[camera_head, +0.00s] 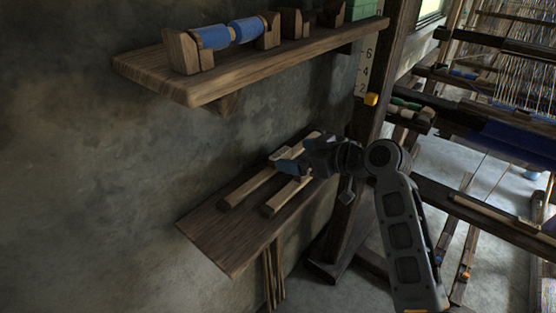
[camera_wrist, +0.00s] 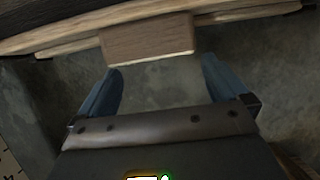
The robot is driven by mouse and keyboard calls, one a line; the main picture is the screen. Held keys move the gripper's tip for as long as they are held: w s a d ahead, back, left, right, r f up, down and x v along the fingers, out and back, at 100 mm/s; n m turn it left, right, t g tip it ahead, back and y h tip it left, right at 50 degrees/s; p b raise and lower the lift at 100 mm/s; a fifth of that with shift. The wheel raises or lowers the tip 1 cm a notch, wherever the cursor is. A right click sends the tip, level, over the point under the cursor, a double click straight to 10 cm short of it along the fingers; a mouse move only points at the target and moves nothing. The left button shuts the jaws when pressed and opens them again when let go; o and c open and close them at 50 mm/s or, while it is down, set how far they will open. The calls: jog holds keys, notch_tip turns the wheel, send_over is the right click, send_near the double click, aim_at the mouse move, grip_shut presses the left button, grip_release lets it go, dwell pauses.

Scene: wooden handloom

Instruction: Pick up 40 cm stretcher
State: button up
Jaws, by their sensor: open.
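Two pale wooden bars lie side by side on the lower wall shelf (camera_head: 230,248): a left bar (camera_head: 246,189) and a right bar (camera_head: 287,197). I cannot tell which is the 40 cm stretcher, as no length marks show on them. My gripper (camera_head: 285,166) is over the far part of these bars and hides some of them. In the wrist view my gripper (camera_wrist: 162,66) has its two blue fingers spread wide. A wooden block-like piece (camera_wrist: 150,40) shows just beyond the fingertips, between them in the picture. Nothing is held.
An upper shelf (camera_head: 222,88) with blue spools (camera_head: 228,35) and wooden blocks juts out above. A dark post (camera_head: 371,95) with a number scale (camera_head: 364,70) stands right of the lower shelf. The loom (camera_head: 490,115) fills the right side. Thin sticks (camera_head: 271,275) stand below the shelf.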

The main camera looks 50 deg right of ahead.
aim_at(284, 154)
jog(key=shift+f+p+x, duration=0.25)
jog(key=shift+p+x, duration=0.2)
jog(key=shift+x, duration=1.75)
jog(key=shift+s, duration=0.1)
jog(key=c, duration=1.2)
